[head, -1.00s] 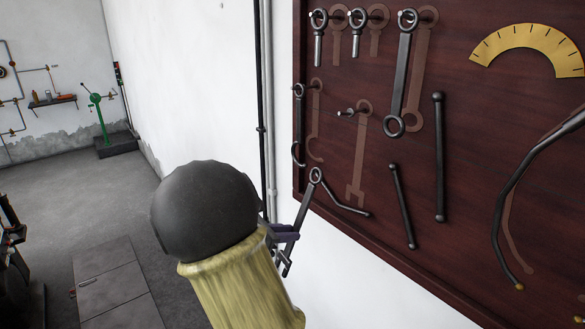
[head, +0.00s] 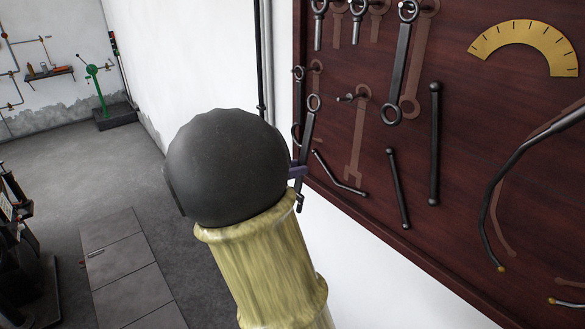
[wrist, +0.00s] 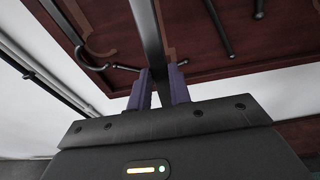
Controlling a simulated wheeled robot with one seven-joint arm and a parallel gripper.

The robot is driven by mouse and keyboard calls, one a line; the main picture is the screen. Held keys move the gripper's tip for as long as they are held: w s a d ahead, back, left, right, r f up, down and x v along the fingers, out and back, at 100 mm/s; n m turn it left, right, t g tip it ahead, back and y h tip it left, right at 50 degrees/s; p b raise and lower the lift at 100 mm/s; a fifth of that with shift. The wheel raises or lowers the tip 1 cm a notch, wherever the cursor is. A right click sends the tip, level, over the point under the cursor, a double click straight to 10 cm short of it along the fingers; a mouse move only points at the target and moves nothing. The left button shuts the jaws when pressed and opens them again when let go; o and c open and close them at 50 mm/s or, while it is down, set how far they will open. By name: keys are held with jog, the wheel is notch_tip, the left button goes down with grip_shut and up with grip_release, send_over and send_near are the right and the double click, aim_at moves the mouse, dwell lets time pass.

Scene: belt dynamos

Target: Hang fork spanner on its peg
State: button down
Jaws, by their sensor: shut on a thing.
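The fork spanner (head: 307,128) is a dark steel bar with a ring at its top. It hangs nearly upright, slightly tilted, in front of the board's lower left part. Its empty peg (head: 345,98) sticks out just right of the ring, above a painted fork-spanner outline (head: 355,145). A gap shows between ring and peg; their depth apart I cannot tell. My gripper (head: 297,172) is shut on the spanner's lower shaft, partly hidden behind my arm. In the wrist view the purple fingers (wrist: 160,90) clasp the shaft (wrist: 149,35); the ring is out of view.
The dark red tool board (head: 460,150) carries several hung tools. A hook tool (head: 298,90) hangs close behind the spanner on the left, and a long ring spanner (head: 401,70) hangs to the right. Thin rods (head: 398,188) are mounted lower down. Pipes run along the wall left of the board.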

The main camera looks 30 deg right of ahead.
jog(key=shift+d, duration=0.15)
jog(key=b+x, duration=0.3)
jog(key=x, duration=0.6)
jog(key=shift+d+r, duration=0.25)
jog(key=shift+d, duration=0.1)
dwell(0.9)
dwell(0.6)
jog(key=c, duration=1.2)
grip_release()
jog(key=shift+a+f, duration=0.1)
jog(key=shift+a, duration=0.05)
